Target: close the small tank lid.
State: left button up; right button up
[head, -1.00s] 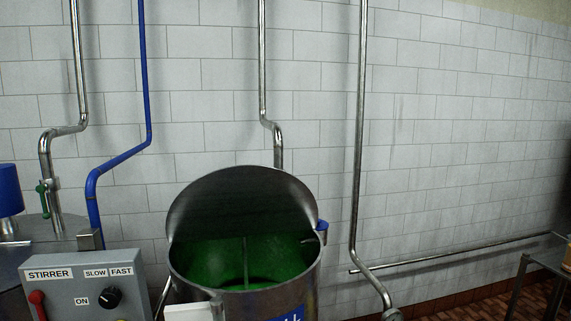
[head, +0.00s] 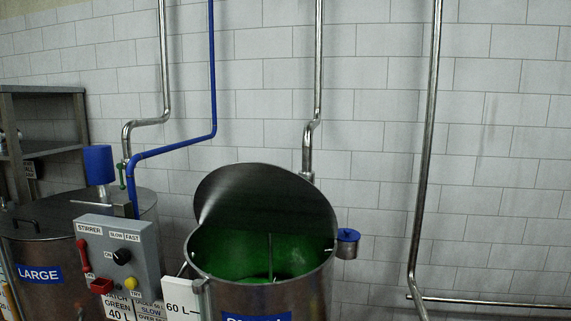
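A round steel tank (head: 308,292) stands at bottom centre in the head view. Its dark round lid (head: 270,205) is open, tilted up at the back of the rim. The green inside of the tank (head: 235,250) and a thin upright rod show below the lid. The blue label (head: 257,317) on its front is cut off by the picture edge, so I cannot read whether this is the small tank. Neither of my grippers is in view.
A tank labelled LARGE (head: 85,275) stands at left with its lid down. A grey stirrer control box (head: 138,255) stands between the tanks. A small blue-topped canister (head: 347,243) sits by the open tank's right rim. Pipes (head: 425,150) run down the tiled wall.

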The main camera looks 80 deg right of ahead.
aim_at(258, 197)
jog(key=z, duration=1.8)
